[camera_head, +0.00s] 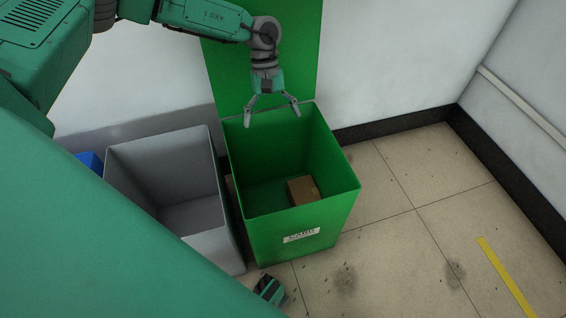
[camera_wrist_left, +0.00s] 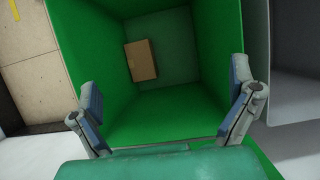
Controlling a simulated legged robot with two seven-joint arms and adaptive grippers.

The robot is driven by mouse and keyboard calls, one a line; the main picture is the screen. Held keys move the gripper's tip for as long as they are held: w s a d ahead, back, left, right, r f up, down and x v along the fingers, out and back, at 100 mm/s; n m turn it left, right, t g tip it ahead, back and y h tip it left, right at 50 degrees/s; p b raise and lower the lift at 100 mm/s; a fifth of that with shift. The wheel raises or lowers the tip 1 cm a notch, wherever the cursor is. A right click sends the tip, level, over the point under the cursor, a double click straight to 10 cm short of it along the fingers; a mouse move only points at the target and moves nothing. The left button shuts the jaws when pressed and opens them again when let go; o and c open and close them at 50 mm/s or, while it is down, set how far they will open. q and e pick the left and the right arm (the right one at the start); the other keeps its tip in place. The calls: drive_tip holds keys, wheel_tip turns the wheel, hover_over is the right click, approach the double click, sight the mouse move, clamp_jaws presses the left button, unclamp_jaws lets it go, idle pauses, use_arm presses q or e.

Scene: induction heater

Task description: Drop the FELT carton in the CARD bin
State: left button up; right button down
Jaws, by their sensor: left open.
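A brown carton (camera_head: 303,190) lies on the floor of the green bin (camera_head: 285,236), near its front right side. No lettering on the carton is readable. The bin has a white label reading CARD on its front, and its green lid stands open behind it. In the left wrist view the carton (camera_wrist_left: 141,60) lies flat on the bin's bottom, apart from my fingers. My left gripper (camera_head: 271,112) is open and empty above the bin's back part, fingers pointing down. It also shows open in the left wrist view (camera_wrist_left: 168,112).
A grey open bin (camera_head: 222,235) stands just left of the green bin, with part of a blue bin (camera_head: 90,161) beyond it. White walls close off the back and right. The tiled floor at right is clear, with a yellow stripe (camera_head: 506,277).

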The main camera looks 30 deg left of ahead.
use_arm(q)
drive_tip(key=v, duration=1.1)
